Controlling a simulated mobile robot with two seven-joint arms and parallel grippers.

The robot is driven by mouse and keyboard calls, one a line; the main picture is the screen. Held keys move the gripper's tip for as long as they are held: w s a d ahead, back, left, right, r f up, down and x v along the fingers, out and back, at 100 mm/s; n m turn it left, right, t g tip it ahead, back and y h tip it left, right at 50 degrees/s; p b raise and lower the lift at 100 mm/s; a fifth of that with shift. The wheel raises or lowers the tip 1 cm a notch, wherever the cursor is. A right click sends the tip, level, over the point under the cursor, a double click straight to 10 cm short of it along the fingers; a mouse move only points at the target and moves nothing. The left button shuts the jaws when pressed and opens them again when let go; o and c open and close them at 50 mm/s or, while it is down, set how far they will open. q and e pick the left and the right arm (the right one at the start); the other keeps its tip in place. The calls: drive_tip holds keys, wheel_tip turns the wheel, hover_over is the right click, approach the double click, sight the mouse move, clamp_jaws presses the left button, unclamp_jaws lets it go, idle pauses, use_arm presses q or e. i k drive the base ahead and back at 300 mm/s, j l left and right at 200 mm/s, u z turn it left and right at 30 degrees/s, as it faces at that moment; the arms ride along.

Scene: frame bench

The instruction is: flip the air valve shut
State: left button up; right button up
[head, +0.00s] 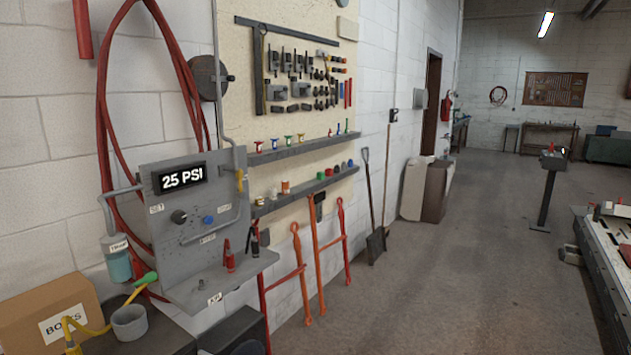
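The grey air panel (165,255) is mounted on the wall at the left. Its black display (182,179) reads 25 PSI. A small yellow lever (239,180) sits at the panel's upper right edge, below a grey pipe (221,70). It looks like the air valve's handle and points roughly downward, along the pipe's line. A black knob (180,216) and a blue knob (208,220) are on the panel front, with small labels too blurred to read surely. Neither of my grippers is in view.
A red hose (104,110) hangs behind the panel. Red and black tools (230,258) stand on the panel's lower shelf. A cardboard box (48,312) and a grey cup (129,322) are below left. Orange long-handled tools (301,272) lean on the wall.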

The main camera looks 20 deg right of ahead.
sight(240, 182)
drive_tip(key=z, duration=0.5)
drive_tip(key=i+l+z, duration=0.2)
drive_tip(key=l, duration=0.25)
drive_tip(key=i+l+z, duration=0.15)
drive_tip(key=l, duration=0.3)
drive_tip(key=i+l+z, duration=0.2)
drive_tip(key=l, duration=0.2)
drive_tip(key=i+l+z, duration=0.15)
drive_tip(key=l, duration=0.25)
drive_tip(key=i+l, duration=0.2)
drive_tip(key=i, duration=0.25)
drive_tip(key=i+l+u, duration=0.1)
drive_tip(key=i, duration=0.4)
drive_tip(key=i+l, duration=0.3)
drive_tip(key=i, duration=0.15)
drive_tip(key=i+j+u, duration=0.15)
drive_tip(key=i+u, duration=0.6)
drive_tip(key=i+l+u, duration=0.1)
drive_tip(key=i+u, duration=0.3)
drive_tip(key=i, duration=0.15)
drive_tip(key=i+u, duration=0.4)
drive_tip(key=i+l+u, duration=0.15)
drive_tip(key=i+u, duration=0.25)
drive_tip(key=i+l+u, duration=0.25)
drive_tip(key=u, duration=0.15)
drive_tip(key=i+l+u, duration=0.6)
